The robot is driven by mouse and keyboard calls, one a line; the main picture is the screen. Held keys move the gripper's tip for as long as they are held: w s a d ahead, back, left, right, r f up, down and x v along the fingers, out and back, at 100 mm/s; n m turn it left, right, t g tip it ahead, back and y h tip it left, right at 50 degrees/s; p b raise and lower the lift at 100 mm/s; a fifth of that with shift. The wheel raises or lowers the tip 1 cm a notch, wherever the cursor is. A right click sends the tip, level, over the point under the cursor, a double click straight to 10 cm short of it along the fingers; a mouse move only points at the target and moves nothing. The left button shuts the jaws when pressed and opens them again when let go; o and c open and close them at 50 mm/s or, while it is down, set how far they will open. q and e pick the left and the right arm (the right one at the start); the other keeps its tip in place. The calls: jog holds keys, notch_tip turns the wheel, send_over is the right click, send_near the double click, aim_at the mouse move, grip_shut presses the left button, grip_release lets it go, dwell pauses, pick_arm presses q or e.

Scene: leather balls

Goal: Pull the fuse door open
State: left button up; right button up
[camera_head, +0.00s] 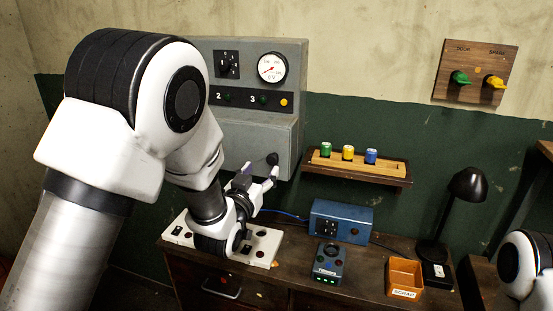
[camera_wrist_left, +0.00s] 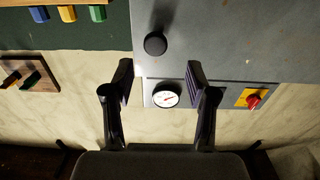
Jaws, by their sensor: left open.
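The fuse door (camera_head: 240,140) is the grey lower front of the metal wall cabinet, and it looks shut. Its round black knob (camera_head: 272,158) sits near the door's lower right. My left gripper (camera_head: 261,172) is open and empty, just below and in front of the knob in the head view. In the left wrist view, which is upside down, the knob (camera_wrist_left: 155,43) shows beyond the open fingers (camera_wrist_left: 158,70), between their lines and nearer the left one. The fingers look apart from it. My arm hides the door's left part. My right gripper is not in view.
The cabinet's upper part carries a gauge (camera_head: 272,68). A wooden shelf (camera_head: 358,170) with green, yellow and blue fuses hangs to its right. Below, the bench holds a white switch strip (camera_head: 265,248), a blue box (camera_head: 341,221), an orange scrap bin (camera_head: 404,278) and a black lamp (camera_head: 468,185).

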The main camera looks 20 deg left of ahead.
aim_at(271, 161)
pick_arm(q)
jog(key=w+p, duration=0.1)
jog(key=w, duration=0.2)
jog(key=w+d+p, duration=0.1)
jog(key=w, duration=0.2)
jog(key=shift+w+d, duration=0.2)
jog(key=shift+w, duration=0.15)
jog(key=shift+w+f+p, duration=0.1)
jog(key=shift+w+p, duration=0.2)
jog(key=shift+p, duration=0.05)
jog(key=shift+a+f, duration=0.1)
jog(key=shift+a, duration=0.3)
jog(key=shift+d, duration=0.15)
grip_shut()
